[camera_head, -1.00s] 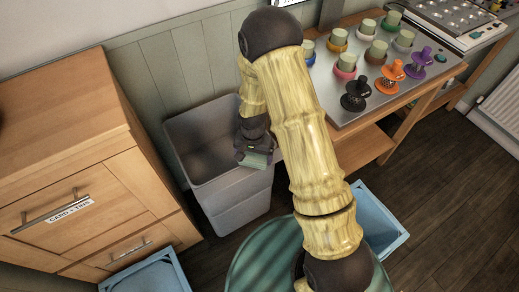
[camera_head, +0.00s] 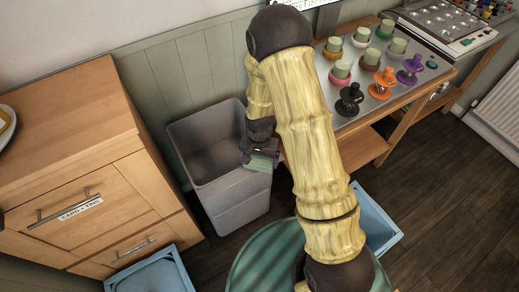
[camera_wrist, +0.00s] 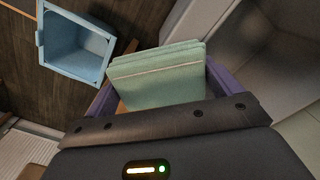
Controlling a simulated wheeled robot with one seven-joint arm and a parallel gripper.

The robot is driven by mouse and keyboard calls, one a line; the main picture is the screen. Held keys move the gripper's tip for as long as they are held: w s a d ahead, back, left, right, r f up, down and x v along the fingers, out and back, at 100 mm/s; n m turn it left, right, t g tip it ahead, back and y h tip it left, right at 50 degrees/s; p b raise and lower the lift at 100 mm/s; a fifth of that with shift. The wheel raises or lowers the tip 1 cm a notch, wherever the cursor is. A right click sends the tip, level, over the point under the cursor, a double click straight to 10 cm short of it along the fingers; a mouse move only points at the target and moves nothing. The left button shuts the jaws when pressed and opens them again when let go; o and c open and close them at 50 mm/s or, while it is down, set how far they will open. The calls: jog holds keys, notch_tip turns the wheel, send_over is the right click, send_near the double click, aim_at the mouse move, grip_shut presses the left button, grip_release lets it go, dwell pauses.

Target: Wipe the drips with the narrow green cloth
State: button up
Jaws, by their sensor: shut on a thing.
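My gripper (camera_head: 261,154) is shut on the green cloth (camera_head: 260,165), a folded pale green pad. In the wrist view the cloth (camera_wrist: 157,82) stands out between the two purple fingers, with a light line across it near the top. My gripper is at the right rim of the grey bin in the head view; I cannot tell how high above it. No drips show in either view.
The open grey bin (camera_head: 226,191) stands between a wooden cabinet (camera_head: 75,155) and a metal-topped bench (camera_head: 372,97) holding several cups and coloured handled tools. Blue crates (camera_head: 372,215) stand on the dark floor. A plate (camera_head: 5,126) sits at the left edge.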

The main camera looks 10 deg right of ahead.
aim_at(259, 158)
jog(key=shift+w+r+p, duration=0.1)
jog(key=shift+r+p, duration=0.2)
jog(key=shift+r, duration=0.35)
jog(key=shift+s+a+r+p, duration=0.1)
jog(key=shift+s+r+p, duration=0.05)
jog(key=shift+r+p, duration=0.25)
jog(key=shift+s+a+r+p, duration=0.1)
jog(key=shift+r+p, duration=0.2)
jog(key=shift+r, duration=0.2)
jog(key=shift+w+d, duration=0.1)
jog(key=shift+d, duration=0.1)
jog(key=w+d+r+n, duration=0.4)
jog(key=w+d, duration=0.1)
jog(key=d, duration=0.2)
jog(key=shift+w+d+r+n, duration=0.15)
jog(key=shift+d+r+n, duration=0.15)
jog(key=shift+r, duration=0.05)
jog(key=shift+f, duration=0.1)
